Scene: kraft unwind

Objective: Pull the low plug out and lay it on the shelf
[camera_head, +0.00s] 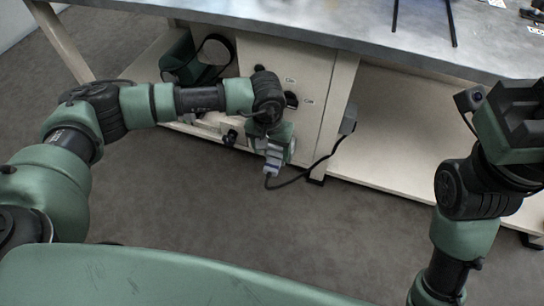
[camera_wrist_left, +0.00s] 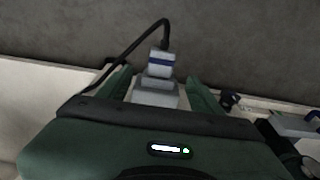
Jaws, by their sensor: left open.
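The grey plug (camera_head: 272,160) is in front of the cabinet at the middle of the head view. A black cable runs from its end to a grey box on the table leg. In the left wrist view the plug, with a blue band (camera_wrist_left: 160,63), sits between the fingers. My left gripper (camera_head: 276,148) is open around it, with a finger on each side (camera_wrist_left: 160,84). Whether the plug is still seated in an outlet is hidden. The low shelf (camera_head: 400,130) is a cream board under the table. My right gripper (camera_head: 510,115) is raised at the right, away from the plug.
The cabinet front (camera_head: 305,75) carries dark round fittings. A grey box (camera_head: 348,119) is on the table leg. A green bin (camera_head: 190,62) stands under the table at left. The metal table top (camera_head: 330,20) overhangs the shelf, whose visible middle is bare.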

